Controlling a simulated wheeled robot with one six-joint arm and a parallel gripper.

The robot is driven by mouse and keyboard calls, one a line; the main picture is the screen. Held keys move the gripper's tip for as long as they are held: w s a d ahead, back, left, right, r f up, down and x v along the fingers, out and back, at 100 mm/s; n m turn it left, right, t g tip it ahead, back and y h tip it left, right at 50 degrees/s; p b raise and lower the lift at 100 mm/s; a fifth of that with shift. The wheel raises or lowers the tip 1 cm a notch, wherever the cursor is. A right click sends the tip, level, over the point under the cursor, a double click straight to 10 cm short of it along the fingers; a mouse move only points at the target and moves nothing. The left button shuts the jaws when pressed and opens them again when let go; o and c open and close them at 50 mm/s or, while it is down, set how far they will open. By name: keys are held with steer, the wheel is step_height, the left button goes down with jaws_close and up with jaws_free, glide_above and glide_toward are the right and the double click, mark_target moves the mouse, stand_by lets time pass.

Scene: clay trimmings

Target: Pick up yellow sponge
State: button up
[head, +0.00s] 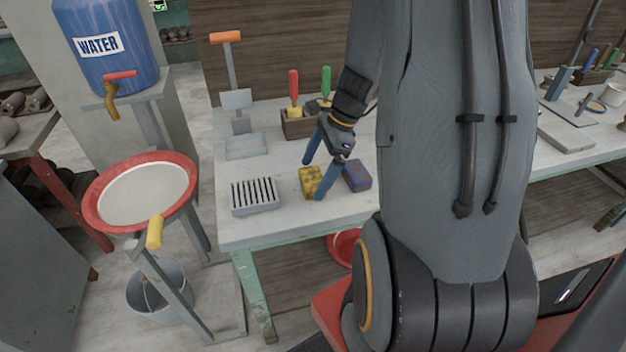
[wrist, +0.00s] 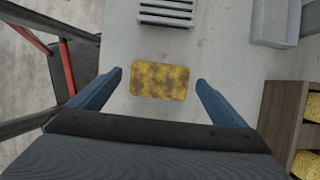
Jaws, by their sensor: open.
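The yellow sponge (head: 309,180), mottled with brown, lies on the white worktable (head: 265,228) near its front. In the wrist view the sponge (wrist: 160,80) lies flat between the tips of my two blue fingers, with a gap on each side. My gripper (head: 318,178) is open and points down at the sponge in the head view. In the wrist view my gripper (wrist: 159,82) holds nothing. One finger hides part of the sponge in the head view. I cannot tell exactly how high the fingertips are above the table.
A blue-purple sponge (head: 357,175) lies just right of the yellow one. A slotted grey rack (head: 255,197) stands to the left. A wooden box (head: 297,126) with red- and green-handled tools is behind. A red-rimmed basin (head: 97,217) and a blue water tank (head: 108,45) are left of the table.

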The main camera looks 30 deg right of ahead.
mark_target(313, 177)
steer(key=shift+x, duration=1.1)
steer(key=c, duration=1.1)
step_height(313, 177, up, 10)
steer(key=shift+r+b, duration=0.1)
steer(key=shift+b, duration=0.4)
steer(key=shift+o, duration=0.9)
steer(key=shift+c, duration=0.5)
